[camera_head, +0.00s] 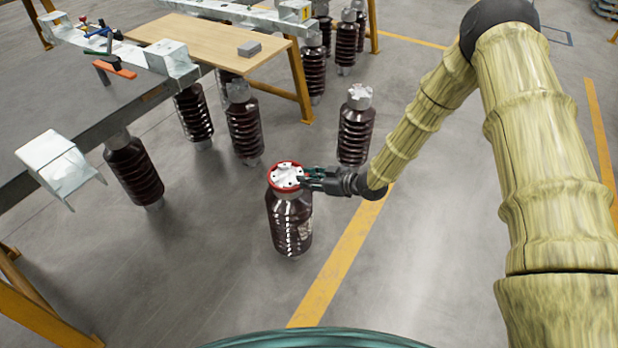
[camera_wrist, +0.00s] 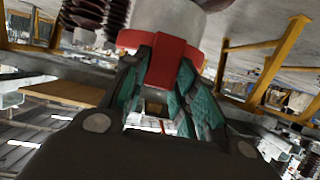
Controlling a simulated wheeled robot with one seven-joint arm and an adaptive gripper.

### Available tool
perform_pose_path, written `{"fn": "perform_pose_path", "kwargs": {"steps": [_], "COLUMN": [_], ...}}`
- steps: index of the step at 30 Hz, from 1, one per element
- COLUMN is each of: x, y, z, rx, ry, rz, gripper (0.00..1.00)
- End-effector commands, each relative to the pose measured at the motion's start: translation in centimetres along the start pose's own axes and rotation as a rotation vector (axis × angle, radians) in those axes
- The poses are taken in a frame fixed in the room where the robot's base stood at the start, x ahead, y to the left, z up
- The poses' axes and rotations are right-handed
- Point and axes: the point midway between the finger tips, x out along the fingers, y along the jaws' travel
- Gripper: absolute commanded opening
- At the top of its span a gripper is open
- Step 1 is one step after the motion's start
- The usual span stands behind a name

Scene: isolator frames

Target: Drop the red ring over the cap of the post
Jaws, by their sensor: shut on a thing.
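The red ring (camera_head: 283,190) looks set around the top edge of the white cap (camera_head: 285,176) on the dark ribbed post (camera_head: 290,225). My gripper (camera_head: 304,180) reaches in from the right, shut on the ring's side. In the wrist view the fingers (camera_wrist: 160,92) grip a red tab of the ring (camera_wrist: 168,60), with the pale cap (camera_wrist: 170,16) directly against it. The wrist picture appears upside down. I cannot tell how far down the cap the ring sits. The post stands upright on the floor.
Another capped post (camera_head: 356,125) stands behind to the right, and several more stand to the left and back. A wooden-topped table (camera_head: 200,38) and a grey metal beam with clamps (camera_head: 185,65) lie beyond. The floor in front is clear, with a yellow line (camera_head: 335,270).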

Motion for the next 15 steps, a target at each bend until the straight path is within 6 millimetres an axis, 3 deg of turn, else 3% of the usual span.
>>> {"fn": "perform_pose_path", "kwargs": {"steps": [15], "x": [0.41], "y": [-0.01], "z": [0.97], "rx": [0.000], "ry": [0.000], "rz": [0.000], "gripper": [0.04]}}
